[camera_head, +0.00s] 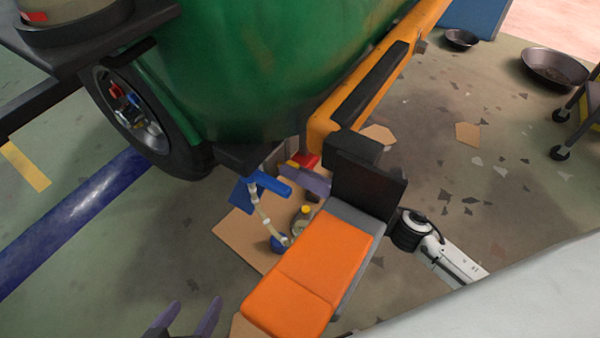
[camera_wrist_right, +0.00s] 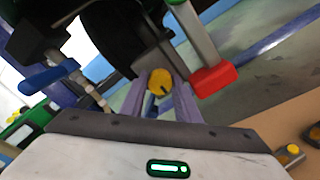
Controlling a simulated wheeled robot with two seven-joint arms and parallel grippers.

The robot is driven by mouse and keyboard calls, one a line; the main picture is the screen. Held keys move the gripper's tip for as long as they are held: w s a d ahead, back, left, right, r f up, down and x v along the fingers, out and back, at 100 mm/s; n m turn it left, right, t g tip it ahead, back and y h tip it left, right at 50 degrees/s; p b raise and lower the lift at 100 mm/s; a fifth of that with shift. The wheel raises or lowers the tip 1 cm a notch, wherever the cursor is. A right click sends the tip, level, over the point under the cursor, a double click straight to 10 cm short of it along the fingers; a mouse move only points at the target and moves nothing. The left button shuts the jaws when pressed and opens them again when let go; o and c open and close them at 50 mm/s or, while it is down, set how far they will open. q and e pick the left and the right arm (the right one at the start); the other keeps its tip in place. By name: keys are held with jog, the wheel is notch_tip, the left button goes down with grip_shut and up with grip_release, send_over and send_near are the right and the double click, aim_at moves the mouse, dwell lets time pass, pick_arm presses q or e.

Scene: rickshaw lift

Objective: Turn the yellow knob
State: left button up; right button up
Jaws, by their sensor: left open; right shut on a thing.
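The yellow knob (camera_wrist_right: 159,80) shows in the right wrist view as a round disc with a dark slot. My right gripper (camera_wrist_right: 163,92) has one purple finger on each side of the knob and is shut on it. In the head view my right gripper (camera_head: 314,180) reaches under the green body, and its orange and grey housing is in front. The knob is mostly hidden there. My left gripper (camera_head: 188,314) is open and empty at the bottom edge of the head view, well away from the knob.
A red handle (camera_wrist_right: 213,79) and a blue handle (camera_wrist_right: 45,78) flank the knob. A green tank (camera_head: 260,70) with a wheel (camera_head: 140,120) and an orange bar (camera_head: 385,75) stand above. A yellow-capped bottle (camera_head: 303,220) stands below. Pans (camera_head: 553,68) lie at the right.

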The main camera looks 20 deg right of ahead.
pick_arm(q)
jog(key=shift+f, duration=0.15)
pick_arm(e)
jog(key=o, duration=0.9)
pick_arm(q)
jog(key=shift+s+a+f, duration=0.1)
jog(key=shift+s+f, duration=0.05)
jog(key=shift+f, duration=0.05)
pick_arm(e)
jog(key=shift+o, duration=0.7)
jog(key=shift+s, duration=0.1)
pick_arm(q)
jog(key=shift+s+a+r+p, duration=0.2)
jog(key=shift+s+p, duration=0.05)
jog(key=shift+p, duration=0.1)
pick_arm(e)
jog(key=v, duration=1)
jog(key=shift+d, duration=0.1)
